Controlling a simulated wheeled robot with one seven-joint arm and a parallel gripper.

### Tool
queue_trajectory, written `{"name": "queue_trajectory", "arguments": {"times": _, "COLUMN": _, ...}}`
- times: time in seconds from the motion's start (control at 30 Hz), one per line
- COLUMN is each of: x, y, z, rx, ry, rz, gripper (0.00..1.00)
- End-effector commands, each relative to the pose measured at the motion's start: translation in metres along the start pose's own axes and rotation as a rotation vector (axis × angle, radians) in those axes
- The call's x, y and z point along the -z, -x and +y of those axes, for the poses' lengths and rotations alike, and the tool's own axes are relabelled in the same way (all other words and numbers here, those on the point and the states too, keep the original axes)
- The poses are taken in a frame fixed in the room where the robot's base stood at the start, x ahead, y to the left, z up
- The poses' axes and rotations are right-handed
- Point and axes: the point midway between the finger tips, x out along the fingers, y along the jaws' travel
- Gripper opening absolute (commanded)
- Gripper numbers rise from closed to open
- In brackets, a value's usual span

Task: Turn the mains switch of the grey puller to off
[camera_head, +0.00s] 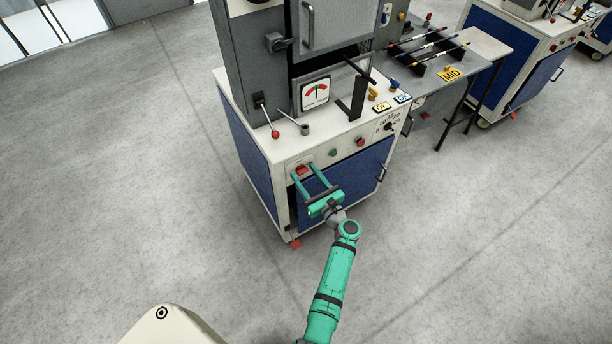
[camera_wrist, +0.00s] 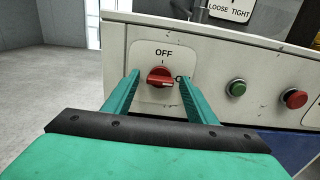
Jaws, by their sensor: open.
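The grey puller (camera_head: 246,60) is a grey machine on a white and blue cabinet. Its mains switch (camera_wrist: 160,76) is a red rotary knob on the white front panel, and it also shows in the head view (camera_head: 302,169). "OFF" is printed above the knob. The knob's ridge looks turned to the right, towards a label partly hidden by the right finger. My gripper (camera_wrist: 159,80) is open, with one green finger on each side of the knob. I cannot tell whether the fingertips touch the panel.
A green button (camera_wrist: 237,87) and a red button (camera_wrist: 294,98) sit right of the switch. Above are a red-ended lever (camera_head: 275,133), a gauge (camera_head: 315,93) and a "LOOSE TIGHT" sign (camera_wrist: 231,9). The floor left of the cabinet is clear.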

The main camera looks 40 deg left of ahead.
Motion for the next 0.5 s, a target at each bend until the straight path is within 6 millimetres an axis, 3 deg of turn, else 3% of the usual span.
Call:
{"name": "queue_trajectory", "arguments": {"times": 0.03, "x": 0.0000, "y": 0.0002, "z": -0.0001, "rx": 0.000, "ry": 0.000, "rz": 0.000, "gripper": 0.44}}
{"name": "queue_trajectory", "arguments": {"times": 0.17, "x": 0.0000, "y": 0.0003, "z": -0.0001, "rx": 0.000, "ry": 0.000, "rz": 0.000, "gripper": 0.13}}
{"name": "queue_trajectory", "arguments": {"times": 0.2, "x": 0.0001, "y": 0.0004, "z": -0.0001, "rx": 0.000, "ry": 0.000, "rz": 0.000, "gripper": 0.10}}
{"name": "queue_trajectory", "arguments": {"times": 0.5, "x": 0.0002, "y": 0.0006, "z": -0.0001, "rx": 0.000, "ry": 0.030, "rz": 0.000, "gripper": 0.10}}
